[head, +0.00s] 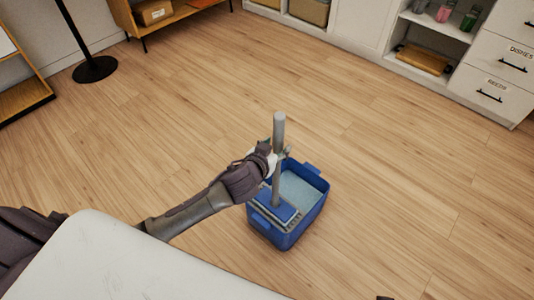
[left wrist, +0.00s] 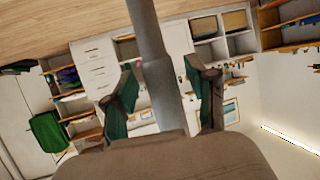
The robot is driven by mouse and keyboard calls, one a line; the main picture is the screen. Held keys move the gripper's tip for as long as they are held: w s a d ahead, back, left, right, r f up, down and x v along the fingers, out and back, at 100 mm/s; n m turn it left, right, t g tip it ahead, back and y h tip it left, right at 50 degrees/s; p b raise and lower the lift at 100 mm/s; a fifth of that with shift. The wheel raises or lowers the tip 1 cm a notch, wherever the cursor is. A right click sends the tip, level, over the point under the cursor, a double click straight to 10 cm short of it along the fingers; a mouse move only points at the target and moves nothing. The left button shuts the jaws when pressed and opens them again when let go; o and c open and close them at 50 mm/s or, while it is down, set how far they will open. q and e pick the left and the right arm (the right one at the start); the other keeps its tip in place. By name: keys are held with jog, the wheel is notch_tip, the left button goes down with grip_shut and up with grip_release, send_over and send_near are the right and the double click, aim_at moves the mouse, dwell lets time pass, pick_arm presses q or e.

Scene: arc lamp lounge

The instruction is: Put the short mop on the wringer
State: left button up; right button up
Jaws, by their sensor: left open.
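The short mop stands nearly upright, with its grey handle (head: 277,180) rising from a flat blue head (head: 281,209). The head rests on the grey wringer (head: 293,223) at the near end of the blue bucket (head: 313,214). My left gripper (head: 280,154) is open at the upper part of the handle. In the left wrist view the handle (left wrist: 152,50) passes between the two spread fingers (left wrist: 165,95), with gaps on both sides.
The bucket's far part holds pale water (head: 297,188). Wooden floor (head: 400,190) around it is clear. White cabinets (head: 500,75) stand at the back right, a black lamp base (head: 95,70) at the back left, and a wooden shelf (head: 20,85) at the left edge.

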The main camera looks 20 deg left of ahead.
pick_arm(q)
jog(key=d+p+v, duration=0.1)
jog(key=p+v, duration=0.1)
jog(key=v, duration=0.9)
jog(key=s+a+f+g+y, duration=0.1)
jog(key=s+a+f+g, duration=0.2)
jog(key=f, duration=0.6)
jog(key=s+a+f+g+y, duration=0.1)
jog(key=s+f+g, duration=0.3)
jog(key=f, duration=0.6)
jog(key=s+d+f+m+g+h, duration=0.1)
jog(key=s+f+g, duration=0.3)
jog(key=s+f, duration=0.6)
jog(key=s, duration=0.3)
jog(key=shift+d+f, duration=0.2)
jog(key=shift+f, duration=0.05)
pick_arm(e)
notch_tip(320, 180, down, 6)
jog(key=s, duration=0.2)
jog(key=shift+f+g, duration=0.15)
jog(key=shift+g, duration=0.15)
pick_arm(q)
jog(key=shift+s, duration=0.15)
pick_arm(e)
jog(key=shift+s+d, duration=0.1)
